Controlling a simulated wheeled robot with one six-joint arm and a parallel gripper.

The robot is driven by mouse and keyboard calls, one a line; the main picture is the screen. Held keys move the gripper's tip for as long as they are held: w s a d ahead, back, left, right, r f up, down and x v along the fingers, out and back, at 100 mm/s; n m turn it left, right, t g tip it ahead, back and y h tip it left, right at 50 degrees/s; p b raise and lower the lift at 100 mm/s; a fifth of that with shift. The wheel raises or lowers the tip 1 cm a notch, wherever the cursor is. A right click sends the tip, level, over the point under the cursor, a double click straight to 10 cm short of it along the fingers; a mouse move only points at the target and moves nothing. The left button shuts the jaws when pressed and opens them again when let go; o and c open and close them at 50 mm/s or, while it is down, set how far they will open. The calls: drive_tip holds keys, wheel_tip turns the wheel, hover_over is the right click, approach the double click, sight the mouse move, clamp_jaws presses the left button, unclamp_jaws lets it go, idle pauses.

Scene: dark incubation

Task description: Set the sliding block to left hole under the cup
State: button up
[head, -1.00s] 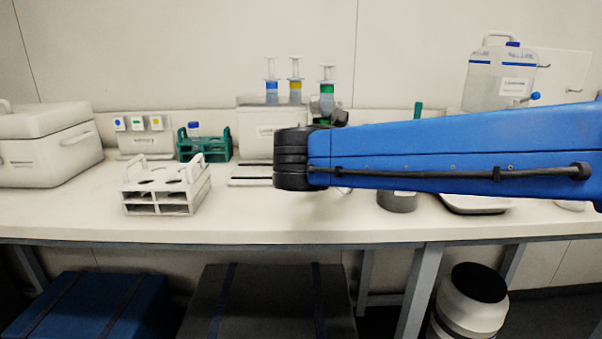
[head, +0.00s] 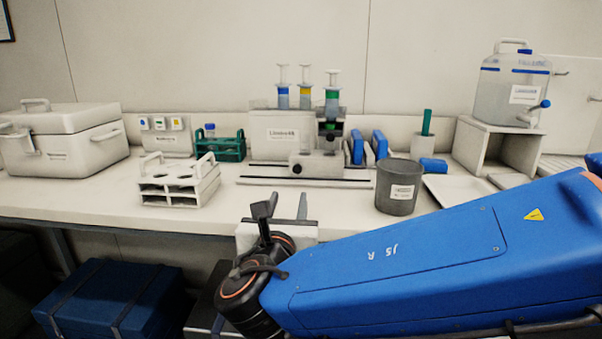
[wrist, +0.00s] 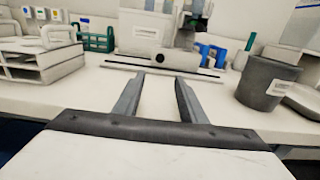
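The pale sliding block (head: 322,163), with a round black knob on its front, sits on a rail (head: 260,181) below the syringe dispenser (head: 276,134). In the wrist view the block (wrist: 150,57) and rail are straight ahead, beyond the fingertips. The block's holes cannot be made out. A dark grey cup (head: 396,190) stands on the bench right of the rail; it also shows at the right in the wrist view (wrist: 268,83). My gripper (head: 286,206) is in front of the bench, short of the block. In the wrist view its two fingers (wrist: 158,80) are apart and empty.
A white rack (head: 180,188) and green rack (head: 228,148) stand left of the dispenser. Blue clips (head: 379,144) are at its right. A water tank (head: 512,88) on a stand and a tray (head: 462,192) are farther right. The bench front before the rail is clear.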

sight(298, 169)
drive_tip(key=w, duration=1.7)
drive_tip(key=shift+d, duration=0.35)
drive_tip(key=shift+c, duration=0.7)
drive_tip(key=shift+d, duration=0.1)
clamp_jaws()
